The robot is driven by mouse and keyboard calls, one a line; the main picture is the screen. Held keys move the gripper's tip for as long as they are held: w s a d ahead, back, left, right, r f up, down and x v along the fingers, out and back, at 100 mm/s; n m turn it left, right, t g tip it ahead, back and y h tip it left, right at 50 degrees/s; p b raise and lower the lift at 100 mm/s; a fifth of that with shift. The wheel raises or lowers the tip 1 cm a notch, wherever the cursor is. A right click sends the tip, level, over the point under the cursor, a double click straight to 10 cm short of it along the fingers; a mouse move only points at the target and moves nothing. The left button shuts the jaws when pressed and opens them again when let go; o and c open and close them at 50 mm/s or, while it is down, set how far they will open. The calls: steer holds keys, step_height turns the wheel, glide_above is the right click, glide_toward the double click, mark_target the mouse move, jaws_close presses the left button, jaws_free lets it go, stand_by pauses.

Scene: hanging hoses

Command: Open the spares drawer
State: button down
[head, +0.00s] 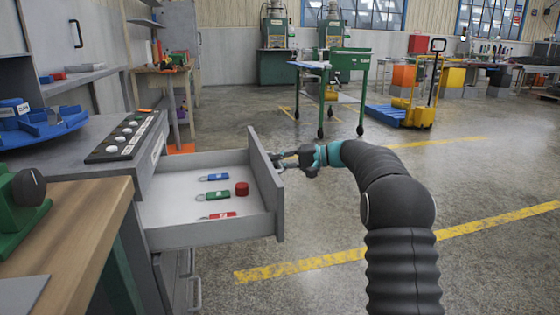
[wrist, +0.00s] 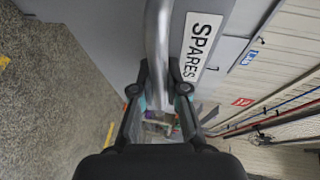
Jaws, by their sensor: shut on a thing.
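The spares drawer (head: 204,236) is pulled out of the grey cabinet at the left in the head view. Inside lie a blue tag (head: 214,178), a green tag (head: 205,196), a red tag (head: 216,216) and a round red object (head: 242,188). My gripper (head: 287,159) is at the outer side of the drawer front. In the wrist view my gripper (wrist: 161,92) is shut on the metal handle bar (wrist: 158,40), beside the white SPARES label (wrist: 202,46). In the head view my gripper partly hides the handle.
A black strip with several round knobs (head: 126,137) lies on the cabinet top. A wooden bench (head: 75,235) with a green tool (head: 20,208) stands at the near left. A green cart (head: 350,60) and a yellow pallet jack (head: 418,112) stand farther back.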

steer(key=shift+d+f, duration=0.15)
steer(key=c, duration=1.2)
jaws_free()
steer(key=shift+d, duration=0.1)
steer(key=v, duration=1.2)
